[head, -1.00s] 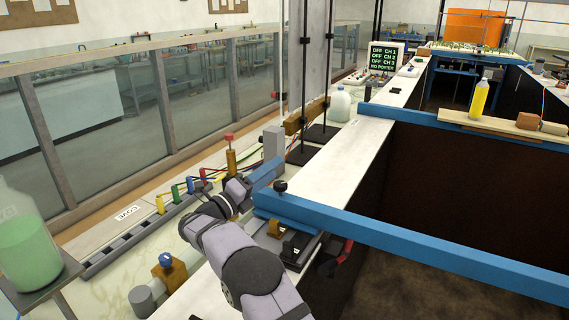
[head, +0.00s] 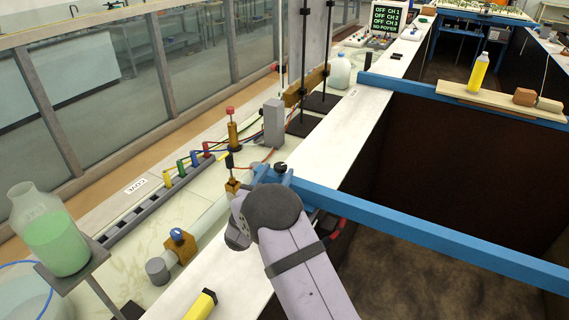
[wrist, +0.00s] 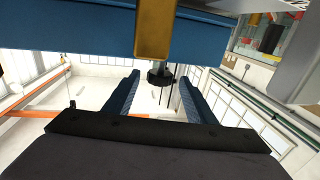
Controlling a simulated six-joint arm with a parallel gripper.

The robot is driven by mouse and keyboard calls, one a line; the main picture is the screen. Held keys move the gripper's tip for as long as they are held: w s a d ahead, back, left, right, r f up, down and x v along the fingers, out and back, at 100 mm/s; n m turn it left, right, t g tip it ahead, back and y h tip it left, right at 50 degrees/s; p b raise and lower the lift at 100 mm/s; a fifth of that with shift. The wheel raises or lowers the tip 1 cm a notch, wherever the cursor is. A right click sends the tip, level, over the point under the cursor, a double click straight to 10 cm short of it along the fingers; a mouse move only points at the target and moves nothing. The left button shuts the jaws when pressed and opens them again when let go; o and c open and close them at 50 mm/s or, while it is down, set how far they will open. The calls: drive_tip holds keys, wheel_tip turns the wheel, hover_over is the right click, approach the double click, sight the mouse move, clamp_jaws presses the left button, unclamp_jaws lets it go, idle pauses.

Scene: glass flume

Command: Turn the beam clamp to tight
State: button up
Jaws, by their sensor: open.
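The blue beam (head: 420,235) crosses the flume in the head view. A small black knob (head: 281,168), which looks like the clamp's, sits at its left end. The wrist view shows a black knob (wrist: 158,80) on a thin rod below the blue beam (wrist: 80,45). My gripper (wrist: 160,74) is open, with its two blue fingers apart and the knob in the gap between their tips. I cannot tell whether either finger touches it. In the head view, my wrist hides most of the gripper and the rest of the clamp.
A brass-coloured block (wrist: 155,30) hangs close above the knob in the wrist view. A brass post with a red cap (head: 232,130) and a grey block (head: 273,122) stand behind the beam end. A bottle of green liquid (head: 55,240) stands at the left. The flume right of the arm is open.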

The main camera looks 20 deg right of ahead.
sight(284, 163)
drive_tip(key=shift+d, duration=0.1)
drive_tip(key=shift+w+d+r+p, duration=0.1)
drive_tip(key=shift+w+d+p, duration=0.35)
drive_tip(key=shift+w, duration=0.15)
drive_tip(key=shift+p+x, duration=1.2)
drive_tip(key=shift+x, duration=1.7)
drive_tip(key=shift+a, duration=0.1)
drive_tip(key=c, duration=1)
drive_tip(key=shift+b, duration=0.3)
drive_tip(key=shift+c, duration=0.2)
drive_tip(key=shift+s+d+m+g+h+b, duration=0.15)
drive_tip(key=shift+d+m+g+h+b, duration=0.05)
drive_tip(key=shift+m+g+h+b, duration=0.7)
drive_tip(key=shift+s+d+m+g+h+b, duration=0.2)
drive_tip(key=shift+m+g+h+b, duration=0.5)
drive_tip(key=shift+g+h+b, duration=0.3)
